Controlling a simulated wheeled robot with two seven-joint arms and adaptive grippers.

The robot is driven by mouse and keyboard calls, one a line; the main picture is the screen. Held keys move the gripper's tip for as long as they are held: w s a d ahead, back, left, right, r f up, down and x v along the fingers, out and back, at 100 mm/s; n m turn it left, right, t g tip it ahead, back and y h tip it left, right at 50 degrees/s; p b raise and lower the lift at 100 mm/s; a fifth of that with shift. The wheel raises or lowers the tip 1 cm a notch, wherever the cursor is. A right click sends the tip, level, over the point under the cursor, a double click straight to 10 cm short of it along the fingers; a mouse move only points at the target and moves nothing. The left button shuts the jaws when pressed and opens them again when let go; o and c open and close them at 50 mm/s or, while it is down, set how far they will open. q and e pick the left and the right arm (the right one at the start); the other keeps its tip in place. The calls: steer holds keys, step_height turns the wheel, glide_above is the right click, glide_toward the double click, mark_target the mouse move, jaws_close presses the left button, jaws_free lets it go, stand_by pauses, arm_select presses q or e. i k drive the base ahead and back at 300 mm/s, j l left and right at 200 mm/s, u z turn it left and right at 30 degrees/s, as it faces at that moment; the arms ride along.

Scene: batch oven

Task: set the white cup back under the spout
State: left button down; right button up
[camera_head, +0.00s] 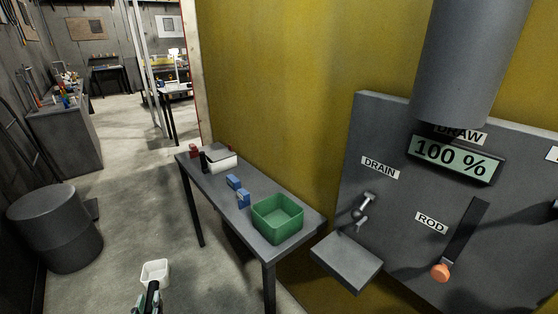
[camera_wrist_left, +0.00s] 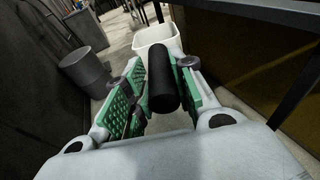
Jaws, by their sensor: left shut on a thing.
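The white cup (camera_head: 155,270) is at the bottom left of the head view, over the floor area and away from the drain panel. My left gripper (camera_head: 148,300) is shut on its black handle, at the picture's bottom edge. In the left wrist view the black handle (camera_wrist_left: 163,82) lies between the green finger pads, and the white cup (camera_wrist_left: 158,36) is beyond it, looking empty inside. The metal spout (camera_head: 361,207) sticks out below the DRAIN label. A grey shelf (camera_head: 346,264) is under it, with nothing standing on it. My right gripper is not in view.
A grey table (camera_head: 220,196) stands between the cup and the panel, bearing a green bin (camera_head: 278,218), blue blocks (camera_head: 238,188) and a white box. A ROD lever with orange knob (camera_head: 440,271) is right of the shelf. A dark drum (camera_head: 57,228) stands left.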

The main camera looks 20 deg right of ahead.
mark_target(343, 259)
steer(key=k+j+z, duration=0.1)
steer(key=z, duration=0.15)
steer(key=k+j, duration=0.15)
steer(key=k+z, duration=0.1)
steer(key=z, duration=0.3)
steer(key=k+z, duration=0.1)
steer(key=z, duration=0.3)
steer(key=k+z, duration=0.1)
steer(key=z, duration=0.7)
steer(key=k+l+z, duration=0.1)
steer(key=z, duration=0.3)
